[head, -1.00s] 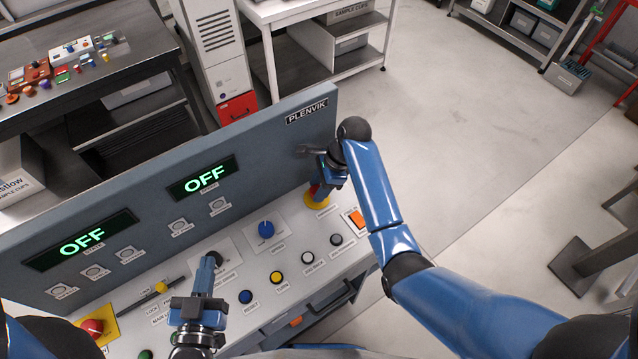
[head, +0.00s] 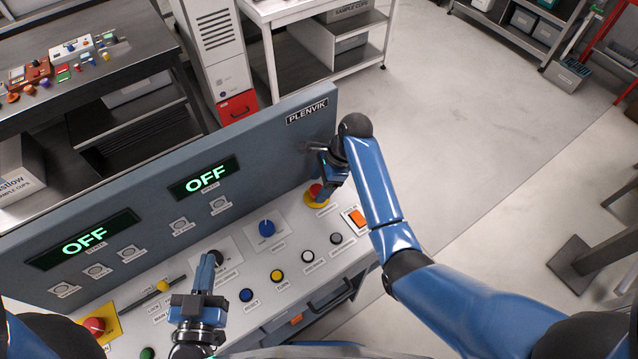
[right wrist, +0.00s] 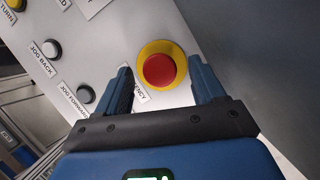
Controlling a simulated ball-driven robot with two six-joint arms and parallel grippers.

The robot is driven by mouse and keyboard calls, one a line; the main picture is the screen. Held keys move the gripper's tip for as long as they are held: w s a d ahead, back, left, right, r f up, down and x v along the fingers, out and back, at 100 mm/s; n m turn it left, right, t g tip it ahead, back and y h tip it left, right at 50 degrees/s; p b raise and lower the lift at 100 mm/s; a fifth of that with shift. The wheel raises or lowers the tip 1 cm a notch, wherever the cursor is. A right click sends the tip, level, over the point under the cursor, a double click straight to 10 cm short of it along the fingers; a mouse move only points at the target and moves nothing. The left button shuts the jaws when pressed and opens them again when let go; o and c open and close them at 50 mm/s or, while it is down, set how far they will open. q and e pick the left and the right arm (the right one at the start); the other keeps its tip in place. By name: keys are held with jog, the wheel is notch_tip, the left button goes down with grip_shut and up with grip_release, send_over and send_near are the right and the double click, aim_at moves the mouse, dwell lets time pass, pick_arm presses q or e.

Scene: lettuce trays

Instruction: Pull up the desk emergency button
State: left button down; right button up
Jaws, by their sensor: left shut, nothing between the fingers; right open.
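The emergency button (head: 316,190) is a red mushroom cap on a yellow ring at the right end of the desk panel. In the right wrist view the red cap (right wrist: 160,71) shows whole, between and just beyond the fingertips. My right gripper (right wrist: 163,82) is open, one finger on each side of the cap, with nothing held. In the head view my right gripper (head: 325,181) hangs over the button and partly covers it. Contact cannot be told. My left gripper (head: 208,260) is shut and empty, beside a black knob (head: 218,259) on the panel.
The upright back panel (head: 150,190) rises behind, with two displays reading OFF.

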jog(key=p+v, duration=0.3)
jog(key=v, duration=0.7)
jog(key=shift+r, duration=0.2)
jog(key=shift+f, duration=0.1)
